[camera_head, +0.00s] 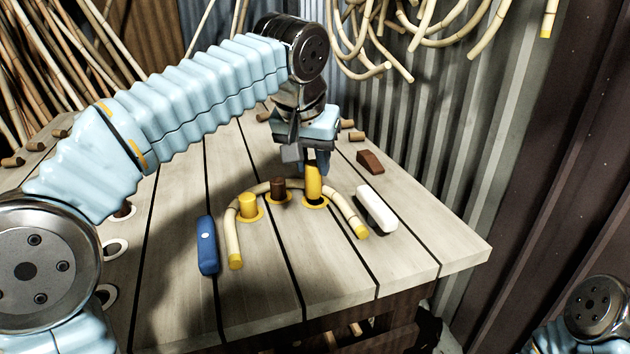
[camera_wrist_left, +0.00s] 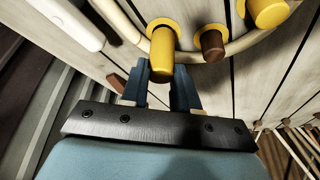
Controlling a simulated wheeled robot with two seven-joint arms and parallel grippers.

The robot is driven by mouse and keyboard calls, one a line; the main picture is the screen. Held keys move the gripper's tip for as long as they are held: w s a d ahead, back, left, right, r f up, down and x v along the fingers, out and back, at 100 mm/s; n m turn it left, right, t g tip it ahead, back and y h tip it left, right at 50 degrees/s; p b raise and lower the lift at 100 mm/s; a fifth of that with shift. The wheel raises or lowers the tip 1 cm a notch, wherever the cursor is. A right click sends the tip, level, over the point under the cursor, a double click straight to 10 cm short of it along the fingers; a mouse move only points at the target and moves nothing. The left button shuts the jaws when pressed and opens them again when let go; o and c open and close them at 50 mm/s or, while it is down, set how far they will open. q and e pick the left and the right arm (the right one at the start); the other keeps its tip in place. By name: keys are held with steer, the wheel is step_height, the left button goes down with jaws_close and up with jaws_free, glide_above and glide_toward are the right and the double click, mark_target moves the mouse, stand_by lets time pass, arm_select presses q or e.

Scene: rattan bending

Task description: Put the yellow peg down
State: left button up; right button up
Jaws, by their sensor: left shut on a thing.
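A yellow peg (camera_head: 314,183) stands upright at the right yellow-ringed hole (camera_head: 316,205) in the table. My left gripper (camera_head: 315,165) comes down from above and is shut on its upper part. The left wrist view shows the same yellow peg (camera_wrist_left: 161,60) between my blue fingertips (camera_wrist_left: 168,75), with the yellow ring around its far end. I cannot tell how deep it sits in the hole. A bent rattan piece (camera_head: 236,215) with yellow ends arches around the pegs. My right gripper is not in view.
A second yellow peg (camera_head: 248,204) and a brown peg (camera_head: 277,188) stand to the left. A blue block (camera_head: 207,245) lies left of the rattan, a white block (camera_head: 376,209) right of it. A brown wedge (camera_head: 370,161) lies farther back. The front table boards are clear.

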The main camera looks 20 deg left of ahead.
mark_target(315, 177)
arm_select(q)
steer(key=b+x, duration=0.1)
steer(key=x, duration=0.3)
steer(key=shift+a+f, duration=0.1)
steer(key=shift+f, duration=0.45)
steer(key=shift+s+f, duration=0.1)
steer(key=shift+f, duration=0.05)
steer(key=o, duration=1)
steer(key=shift+r, duration=0.4)
steer(key=shift+p+v, duration=1.35)
steer(key=shift+v, duration=4.4)
